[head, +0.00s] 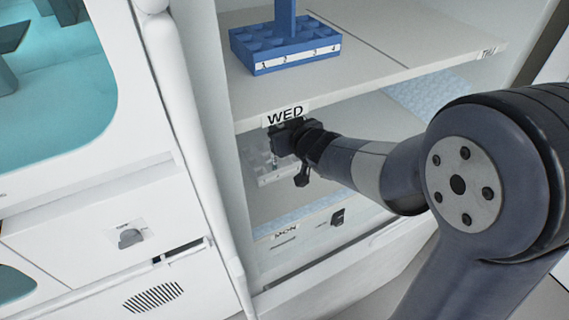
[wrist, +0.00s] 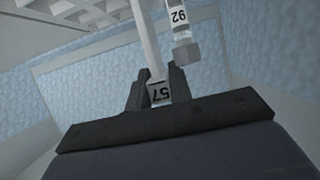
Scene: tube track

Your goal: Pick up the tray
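A pale grey-white tray (head: 278,174) sits in the lower bay, partly hidden behind my gripper (head: 284,140), with numbers on its front edge. A blue tray (head: 285,53) with a blue upright post stands on the upper shelf. In the wrist view, a white post (wrist: 146,35) runs down between the fingers of my gripper (wrist: 160,82). I cannot tell whether the fingers press on either. A pale lattice, likely the tray's underside or wells (wrist: 65,12), shows at the upper left.
A tube marked 92 (wrist: 182,30) is close to the right finger. The upper shelf (head: 400,45) carries WED and THU labels, and the lower one (head: 300,222) a MON label. The open cabinet door (head: 185,110) stands left of the shelves.

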